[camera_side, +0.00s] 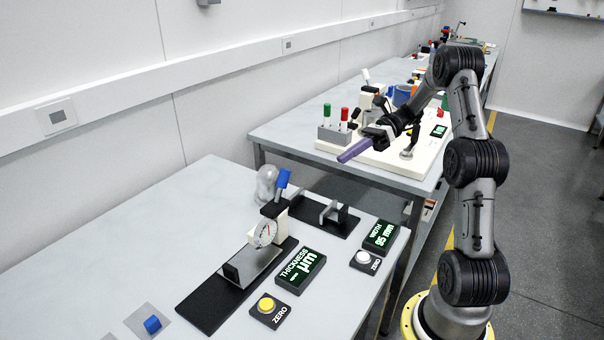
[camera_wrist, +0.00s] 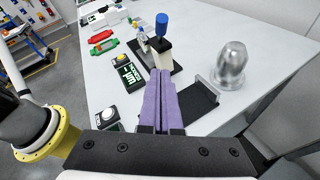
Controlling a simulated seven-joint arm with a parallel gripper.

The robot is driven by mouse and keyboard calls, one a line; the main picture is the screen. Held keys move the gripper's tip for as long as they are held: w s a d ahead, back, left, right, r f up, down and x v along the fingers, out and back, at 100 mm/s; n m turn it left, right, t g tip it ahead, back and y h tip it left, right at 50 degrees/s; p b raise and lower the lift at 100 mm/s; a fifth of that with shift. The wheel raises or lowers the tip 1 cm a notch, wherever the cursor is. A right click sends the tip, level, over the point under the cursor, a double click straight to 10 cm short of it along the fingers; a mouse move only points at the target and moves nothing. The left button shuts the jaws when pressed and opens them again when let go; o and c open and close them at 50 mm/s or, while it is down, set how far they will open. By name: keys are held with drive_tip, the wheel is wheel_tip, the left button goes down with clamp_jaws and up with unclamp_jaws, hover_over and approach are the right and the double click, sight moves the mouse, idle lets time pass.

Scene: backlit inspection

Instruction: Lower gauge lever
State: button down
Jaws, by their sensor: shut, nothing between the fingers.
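In the wrist view the blue handle (camera_wrist: 162,25) stands upright beyond my fingertips, above a pale post (camera_wrist: 157,58). My gripper (camera_side: 345,156) has purple fingers and hangs in the air to the right of and above the lever, clear of it. In the wrist view my gripper (camera_wrist: 161,74) is shut and empty; its fingertips overlap the gauge's foot in the picture.
A clear dome (camera_side: 266,184) stands behind the gauge. Beside it are a thickness display (camera_side: 299,270), a yellow zero button (camera_side: 266,304), a width display (camera_side: 379,235) and a white button (camera_side: 362,257). A blue cube (camera_side: 152,324) lies front left. The left tabletop (camera_side: 110,250) is clear.

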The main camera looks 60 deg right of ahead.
idle(0.3)
approach(281, 186)
drive_tip(key=shift+w+a+f, duration=1.15)
drive_tip(key=shift+a+f, duration=0.05)
drive_tip(key=shift+a, duration=0.15)
drive_tip(key=shift+r, duration=0.1)
drive_tip(key=shift+a+r+n+h, duration=0.2)
drive_tip(key=shift+n+h, duration=0.1)
drive_tip(key=shift+h, duration=0.4)
